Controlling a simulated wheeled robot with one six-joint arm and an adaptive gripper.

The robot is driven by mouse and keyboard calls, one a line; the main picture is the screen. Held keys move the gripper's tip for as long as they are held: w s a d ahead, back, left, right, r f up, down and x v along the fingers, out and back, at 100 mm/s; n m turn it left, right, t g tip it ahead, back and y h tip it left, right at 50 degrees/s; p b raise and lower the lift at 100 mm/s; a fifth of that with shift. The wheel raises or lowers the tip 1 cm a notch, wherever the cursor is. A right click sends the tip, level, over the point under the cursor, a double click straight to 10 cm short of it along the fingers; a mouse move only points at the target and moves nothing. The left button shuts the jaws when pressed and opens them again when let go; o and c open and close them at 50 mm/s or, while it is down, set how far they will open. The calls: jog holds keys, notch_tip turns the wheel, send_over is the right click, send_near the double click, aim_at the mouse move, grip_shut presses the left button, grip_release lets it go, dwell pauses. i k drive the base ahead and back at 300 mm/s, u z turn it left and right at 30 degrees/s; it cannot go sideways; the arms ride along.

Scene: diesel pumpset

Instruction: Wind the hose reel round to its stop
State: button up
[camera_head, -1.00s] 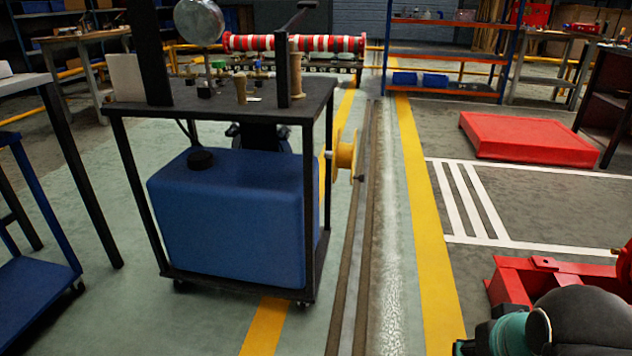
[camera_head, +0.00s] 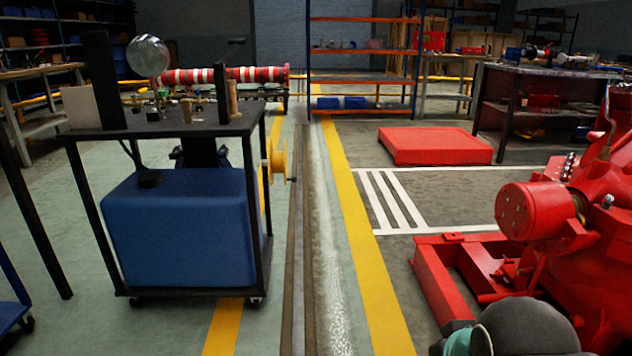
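The hose reel (camera_head: 278,160) is a yellow spool on the right side of a black-framed cart (camera_head: 192,133), beside its right rear leg. A small knob or crank shows at the reel's right side, too small to make out clearly. A blue tank (camera_head: 180,228) sits on the cart's lower shelf. A rounded dark and teal part, likely of my own arm, shows at the bottom right edge. My gripper's fingers do not show, and nothing of mine touches the reel.
A red engine (camera_head: 590,225) on a red frame (camera_head: 440,285) stands close on the right. A low red platform (camera_head: 435,146) lies farther back. A floor channel (camera_head: 300,240) and a yellow line (camera_head: 362,260) run through the clear aisle between cart and engine.

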aim_at(278, 161)
jog(key=z, duration=0.3)
jog(key=i, duration=1)
